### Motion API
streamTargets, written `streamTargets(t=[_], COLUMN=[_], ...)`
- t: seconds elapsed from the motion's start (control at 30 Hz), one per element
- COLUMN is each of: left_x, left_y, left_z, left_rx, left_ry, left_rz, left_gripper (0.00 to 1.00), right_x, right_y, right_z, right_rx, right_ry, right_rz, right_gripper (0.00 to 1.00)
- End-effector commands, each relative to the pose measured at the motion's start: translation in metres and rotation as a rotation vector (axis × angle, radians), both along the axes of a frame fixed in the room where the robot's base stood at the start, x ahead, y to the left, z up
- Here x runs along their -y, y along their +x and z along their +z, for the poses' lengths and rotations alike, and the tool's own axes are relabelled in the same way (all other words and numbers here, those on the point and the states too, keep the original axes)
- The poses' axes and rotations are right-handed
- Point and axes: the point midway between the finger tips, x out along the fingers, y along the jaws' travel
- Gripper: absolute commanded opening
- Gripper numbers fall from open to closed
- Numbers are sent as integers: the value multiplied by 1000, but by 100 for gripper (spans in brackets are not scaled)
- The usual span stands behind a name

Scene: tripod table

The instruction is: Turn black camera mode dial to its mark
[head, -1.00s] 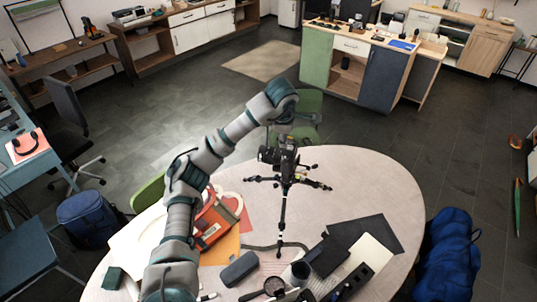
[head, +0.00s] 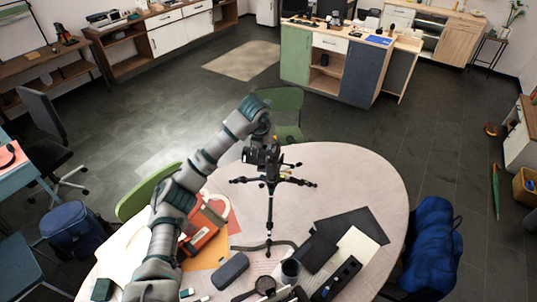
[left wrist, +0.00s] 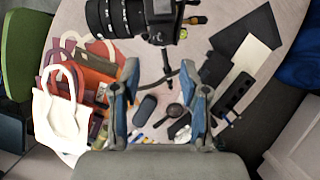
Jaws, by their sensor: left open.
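A black camera (head: 262,157) with a long ribbed lens stands on a black tripod (head: 269,212) on the table. In the left wrist view the camera body (left wrist: 160,22) and its lens (left wrist: 112,18) are at the top edge, partly cut off. The mode dial cannot be made out in either view. My left gripper (left wrist: 160,78) is open and empty, with its two blue-grey fingers apart below the camera in that view. In the head view the left gripper (head: 262,136) is small and dark, close above the camera; contact cannot be told. My right gripper is not in view.
A blue bag (head: 433,245) is at the right.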

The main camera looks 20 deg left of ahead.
Motion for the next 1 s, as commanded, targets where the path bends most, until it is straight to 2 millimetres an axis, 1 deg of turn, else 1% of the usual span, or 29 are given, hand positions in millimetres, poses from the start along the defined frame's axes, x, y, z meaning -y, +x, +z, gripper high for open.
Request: streamTargets(t=[0.03,0.2,0.3,0.4,0.57,0.83,0.87,0.9,0.97,1.0], left_x=[0,-1,-2,-2,-3,-3,-3,-3,-3,-3], left_y=[4,18,25,30,34,34,34,34,34,34], left_z=[-12,-46,-63,-74,-84,-85,-85,-85,-85,-85], left_rx=[-5,-3,-2,-1,1,1,1,1,1,1], left_ry=[-1,-1,0,0,1,1,1,1,1,1], left_rz=[-1,-1,-1,-2,-2,-3,-3,-3,-3,-3], left_gripper=[44,44,44,44,44,44,37,27,12,2], right_x=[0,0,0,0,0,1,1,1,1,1], right_y=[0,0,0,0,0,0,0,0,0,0], right_z=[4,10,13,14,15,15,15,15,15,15], right_rx=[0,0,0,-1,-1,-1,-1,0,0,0], right_ry=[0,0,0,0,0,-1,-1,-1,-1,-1], right_rz=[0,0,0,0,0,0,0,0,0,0], right_gripper=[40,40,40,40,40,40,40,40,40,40])
